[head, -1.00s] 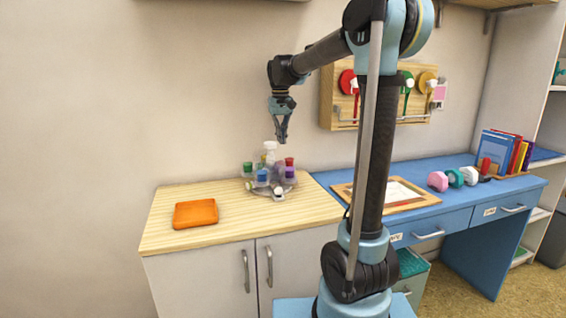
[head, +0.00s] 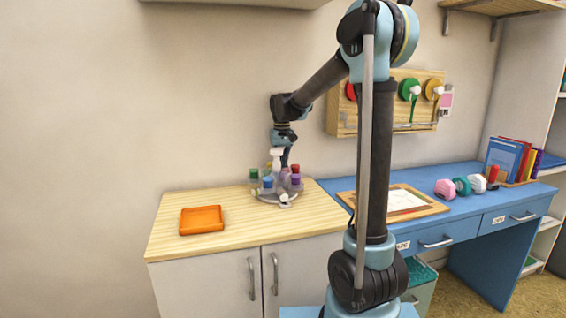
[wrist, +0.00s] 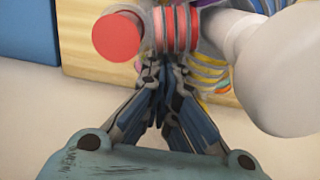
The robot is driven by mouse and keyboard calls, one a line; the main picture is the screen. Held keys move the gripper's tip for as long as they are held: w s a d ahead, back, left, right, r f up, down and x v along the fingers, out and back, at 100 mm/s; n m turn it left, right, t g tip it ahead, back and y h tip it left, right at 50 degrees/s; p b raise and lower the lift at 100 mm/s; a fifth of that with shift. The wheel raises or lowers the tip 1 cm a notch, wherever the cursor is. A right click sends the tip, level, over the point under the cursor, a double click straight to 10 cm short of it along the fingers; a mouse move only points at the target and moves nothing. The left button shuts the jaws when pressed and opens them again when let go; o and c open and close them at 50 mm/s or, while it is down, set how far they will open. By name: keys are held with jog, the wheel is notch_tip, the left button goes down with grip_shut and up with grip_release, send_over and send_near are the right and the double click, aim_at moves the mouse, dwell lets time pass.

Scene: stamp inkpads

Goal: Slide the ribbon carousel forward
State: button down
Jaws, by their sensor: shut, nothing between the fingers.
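The ribbon carousel (head: 267,199) is a round grey tray on the light wooden cabinet top, bearing upright stacks with coloured caps around a white centre post (head: 276,160). A small white tab sticks out at its front. My gripper (head: 285,164) points down among the stacks, just behind and right of the post. In the wrist view my gripper (wrist: 165,72) has its fingers together and empty, close to a red-capped stack (wrist: 117,37) of ribbon rolls. A large white rounded part (wrist: 278,82) fills the right. I cannot tell whether the fingertips touch anything.
An orange box (head: 201,220) lies left of the carousel, with bare wood between and in front. A blue desk (head: 440,180) adjoins on the right, holding a framed sheet (head: 400,200) and several ribbon rolls. A wall board (head: 338,110) with reels hangs behind my arm.

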aim_at(293, 177)
jog(key=shift+f, duration=0.1)
dwell(0.3)
jog(key=s+d, duration=0.1)
jog(key=s, duration=0.3)
jog(key=s+d, duration=0.1)
jog(key=s, duration=0.4)
jog(key=s+d, duration=0.1)
jog(key=s, duration=0.3)
jog(key=shift+s+d, duration=0.25)
jog(key=shift+d, duration=0.15)
